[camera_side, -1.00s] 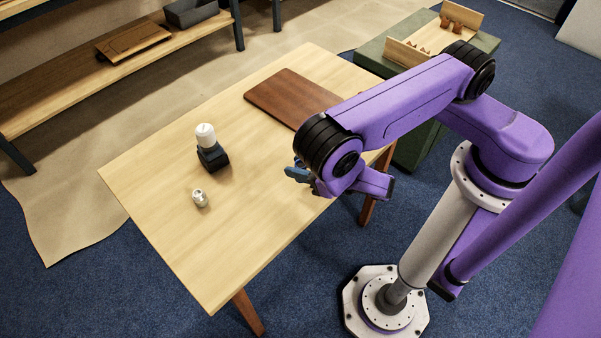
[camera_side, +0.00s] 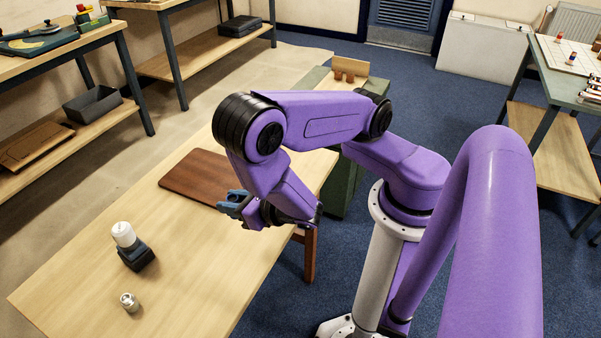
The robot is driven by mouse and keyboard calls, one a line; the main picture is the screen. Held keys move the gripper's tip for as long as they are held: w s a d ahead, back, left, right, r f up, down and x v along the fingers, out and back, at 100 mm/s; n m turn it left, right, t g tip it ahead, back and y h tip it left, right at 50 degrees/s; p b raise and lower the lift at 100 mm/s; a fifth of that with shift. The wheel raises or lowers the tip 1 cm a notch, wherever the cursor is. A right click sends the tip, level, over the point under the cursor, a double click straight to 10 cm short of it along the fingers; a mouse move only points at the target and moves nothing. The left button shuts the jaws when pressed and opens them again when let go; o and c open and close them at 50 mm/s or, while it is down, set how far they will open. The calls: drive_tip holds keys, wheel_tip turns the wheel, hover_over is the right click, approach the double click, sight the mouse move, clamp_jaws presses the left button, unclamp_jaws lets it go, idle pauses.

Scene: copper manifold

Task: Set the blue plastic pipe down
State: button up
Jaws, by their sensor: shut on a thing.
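The blue plastic pipe (camera_side: 228,208) shows as a small blue piece at the tip of my gripper (camera_side: 240,207). My gripper is shut on it, beside the near right corner of the brown board on the table. My gripper and wrist hide part of the pipe. I cannot tell whether the pipe touches the table or hangs above it.
The brown board (camera_side: 196,177) lies flat on the wooden table (camera_side: 190,285). A dark block with a white cylinder (camera_side: 124,235) and a small metal fitting (camera_side: 129,301) stand at the left. The table's middle is clear. A green cabinet (camera_side: 345,170) stands behind.

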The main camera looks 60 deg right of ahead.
drive_tip(key=s+d+r+m+g+h, duration=0.1)
drive_tip(key=s+d+m+g+h, duration=0.1)
drive_tip(key=d+m+h, duration=0.35)
drive_tip(key=s+d+r+m+g+h, duration=0.1)
drive_tip(key=s+d+m+g+h, duration=0.15)
drive_tip(key=d, duration=0.55)
drive_tip(key=s+d+m+g+h, duration=0.2)
drive_tip(key=d+m+g+h, duration=0.15)
drive_tip(key=d, duration=0.35)
drive_tip(key=s+d+m+g+h, duration=0.2)
drive_tip(key=s+d+m+g, duration=0.35)
drive_tip(key=s, duration=0.25)
drive_tip(key=shift+g, duration=0.25)
drive_tip(key=w+d+f, duration=0.2)
drive_tip(key=w+f, duration=0.1)
drive_tip(key=w+d+f, duration=0.3)
drive_tip(key=w, duration=0.1)
drive_tip(key=w+d+f, duration=0.3)
drive_tip(key=w+f, duration=0.1)
drive_tip(key=shift+f, duration=1.4)
drive_tip(key=shift+f, duration=0.1)
drive_tip(key=o, duration=1)
